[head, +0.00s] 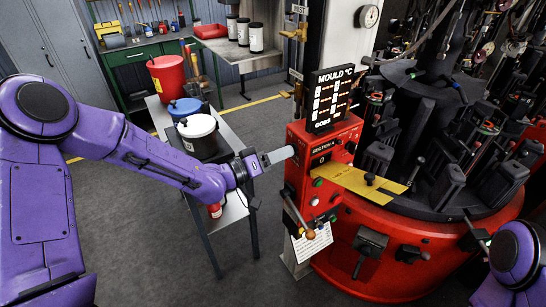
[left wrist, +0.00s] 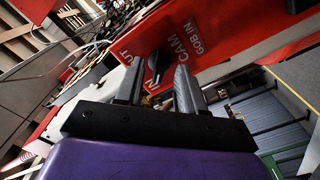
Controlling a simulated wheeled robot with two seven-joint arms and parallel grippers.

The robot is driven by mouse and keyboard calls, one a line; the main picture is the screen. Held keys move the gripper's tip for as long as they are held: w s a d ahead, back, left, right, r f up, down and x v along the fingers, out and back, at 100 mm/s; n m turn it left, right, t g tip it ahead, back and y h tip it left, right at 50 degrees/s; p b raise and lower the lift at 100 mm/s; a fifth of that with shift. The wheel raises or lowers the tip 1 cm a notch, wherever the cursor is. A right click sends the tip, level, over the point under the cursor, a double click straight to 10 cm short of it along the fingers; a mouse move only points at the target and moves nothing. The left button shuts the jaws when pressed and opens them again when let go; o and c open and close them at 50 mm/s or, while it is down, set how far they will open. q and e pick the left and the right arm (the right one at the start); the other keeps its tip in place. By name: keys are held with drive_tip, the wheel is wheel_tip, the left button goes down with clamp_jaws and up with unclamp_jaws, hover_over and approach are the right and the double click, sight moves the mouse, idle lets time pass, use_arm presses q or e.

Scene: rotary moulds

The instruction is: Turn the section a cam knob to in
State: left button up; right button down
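The section A cam knob (left wrist: 158,62) is a small black knob on a red panel with white lettering reading CAM and GOB IN, in the left wrist view. My left gripper (left wrist: 161,74) has its two grey fingers apart, one on each side of the knob; I cannot tell whether either touches it. In the head view my left gripper (head: 278,155) is level at the left side of the red section A box (head: 322,165), and the knob itself is hidden there. My right arm shows only in the lower right corner of the head view; its gripper is not visible.
A MOULD display (head: 330,98) stands on top of the box, and a yellow plate (head: 358,182) juts out to its right. The red round machine base (head: 385,245) carries black levers.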

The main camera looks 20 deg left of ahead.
use_arm(q)
drive_tip(key=b+v, duration=0.1)
drive_tip(key=v, duration=0.9)
drive_tip(key=shift+b, duration=0.35)
drive_tip(key=shift+s+a, duration=0.1)
drive_tip(key=shift+a, duration=0.05)
drive_tip(key=w+a+f+n+y+b, duration=0.1)
drive_tip(key=a+f+n+y, duration=0.2)
drive_tip(key=f+y, duration=0.2)
drive_tip(key=a+f+n+y+b, duration=0.1)
drive_tip(key=a+f+n+y, duration=0.2)
drive_tip(key=f+y, duration=0.15)
drive_tip(key=s+a+f+n+g+y+b, duration=0.1)
drive_tip(key=s+f+g, duration=0.15)
drive_tip(key=f, duration=0.45)
drive_tip(key=s+f+g+y+b, duration=0.1)
drive_tip(key=s+f+y, duration=0.1)
drive_tip(key=s+f, duration=0.35)
drive_tip(key=s+f+m+g+y+b, duration=0.1)
drive_tip(key=s+f+g, duration=0.6)
drive_tip(key=s+f, duration=1.2)
drive_tip(key=shift+s+d+f+m+y+b, duration=0.2)
drive_tip(key=shift+s+d+m+y+b, duration=0.25)
drive_tip(key=shift+s+b, duration=0.5)
drive_tip(key=shift+g, duration=0.25)
